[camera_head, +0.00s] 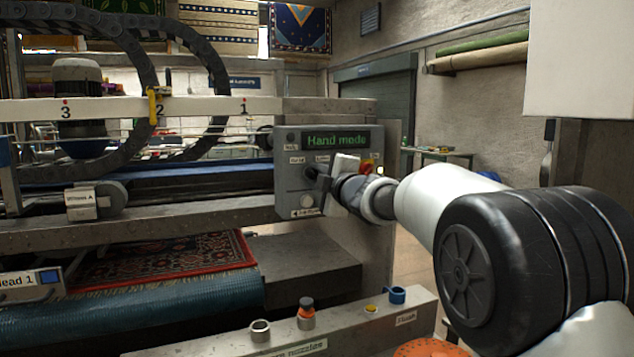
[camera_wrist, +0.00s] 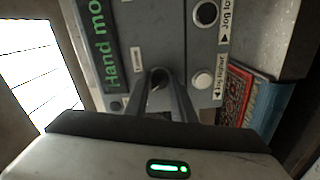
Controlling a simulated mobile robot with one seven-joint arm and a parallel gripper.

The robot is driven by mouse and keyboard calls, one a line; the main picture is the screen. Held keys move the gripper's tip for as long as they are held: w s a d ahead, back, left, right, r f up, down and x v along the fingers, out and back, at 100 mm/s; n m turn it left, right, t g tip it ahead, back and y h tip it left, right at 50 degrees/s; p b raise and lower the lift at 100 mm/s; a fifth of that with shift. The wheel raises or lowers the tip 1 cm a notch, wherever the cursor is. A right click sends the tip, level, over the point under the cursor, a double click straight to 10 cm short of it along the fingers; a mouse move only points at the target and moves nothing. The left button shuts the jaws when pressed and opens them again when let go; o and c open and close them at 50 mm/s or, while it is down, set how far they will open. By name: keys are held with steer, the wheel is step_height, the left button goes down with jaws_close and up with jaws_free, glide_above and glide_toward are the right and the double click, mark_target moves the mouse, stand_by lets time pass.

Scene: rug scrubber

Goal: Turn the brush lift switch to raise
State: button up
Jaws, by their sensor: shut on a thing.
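The grey control panel (camera_head: 288,196) stands in the middle of the head view, with a green "Hand mode" display (camera_head: 337,140). Small labels sit above a dark switch knob (camera_head: 311,173); their words are too small to read surely. My gripper (camera_head: 322,184) reaches in from the right at the panel face. In the wrist view, my gripper (camera_wrist: 159,84) has its two dark fingers closed around the dark switch knob (camera_wrist: 157,73), which they largely hide. The knob's exact pointing direction is hard to tell.
Close by on the panel are a white push button (camera_wrist: 203,80), a dark round control (camera_wrist: 206,13) and a red and yellow switch (camera_head: 367,167). A red patterned rug (camera_head: 165,260) lies left. A front rail (camera_head: 230,346) carries small cups.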

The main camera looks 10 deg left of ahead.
steer(key=shift+n, duration=0.5)
steer(key=o, duration=1.1)
steer(key=shift+c, duration=0.2)
steer(key=v, duration=1.7)
steer(key=shift+s+d, duration=0.15)
